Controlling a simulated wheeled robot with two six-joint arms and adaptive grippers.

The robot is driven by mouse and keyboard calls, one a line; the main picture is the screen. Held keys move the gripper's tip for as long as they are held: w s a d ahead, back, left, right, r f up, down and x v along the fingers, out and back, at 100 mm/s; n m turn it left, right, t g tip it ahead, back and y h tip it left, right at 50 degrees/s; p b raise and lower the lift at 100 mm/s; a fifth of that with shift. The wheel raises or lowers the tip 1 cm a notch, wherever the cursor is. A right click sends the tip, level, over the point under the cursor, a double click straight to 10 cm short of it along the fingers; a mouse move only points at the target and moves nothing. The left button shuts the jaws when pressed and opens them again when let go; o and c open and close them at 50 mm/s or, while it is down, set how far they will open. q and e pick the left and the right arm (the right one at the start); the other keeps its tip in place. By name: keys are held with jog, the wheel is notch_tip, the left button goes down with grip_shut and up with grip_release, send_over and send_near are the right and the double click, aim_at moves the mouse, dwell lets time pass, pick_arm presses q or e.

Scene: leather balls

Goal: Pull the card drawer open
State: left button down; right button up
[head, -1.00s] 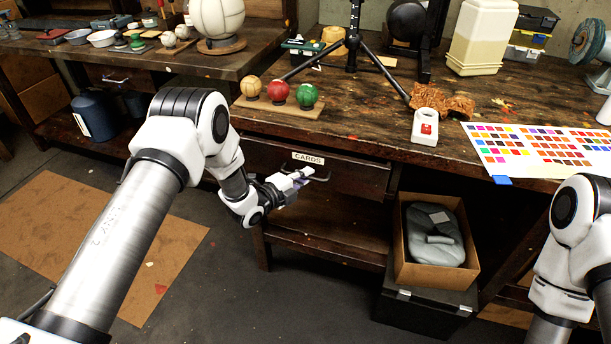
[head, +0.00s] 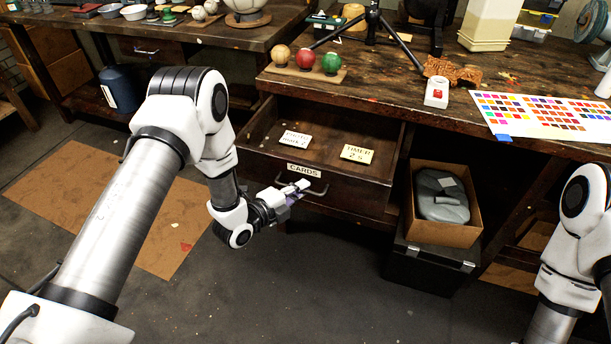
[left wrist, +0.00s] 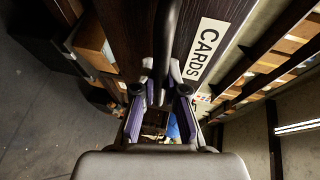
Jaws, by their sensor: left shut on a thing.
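The card drawer (head: 345,188) is a dark wooden drawer with a white CARDS label (head: 304,170) on its front. It is pulled well out from under the bench, and two small lettered cards, one of them the TIMER card (head: 357,154), lie inside. My left gripper (head: 297,190) is shut on the drawer's dark bar handle (head: 318,190). In the left wrist view the handle (left wrist: 165,45) runs down between the fingers of my left gripper (left wrist: 165,95), beside the label (left wrist: 207,48). My right gripper is out of view; only part of that arm shows.
Wooden, red and green balls (head: 305,61) stand on a small board on the bench above the drawer. A cardboard box (head: 445,232) with a grey item sits right of the drawer on a black case. The floor in front is clear.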

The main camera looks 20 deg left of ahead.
pick_arm(q)
jog(key=shift+s, duration=0.9)
jog(key=c, duration=1.2)
grip_release()
jog(key=shift+a, duration=0.1)
jog(key=v, duration=1.2)
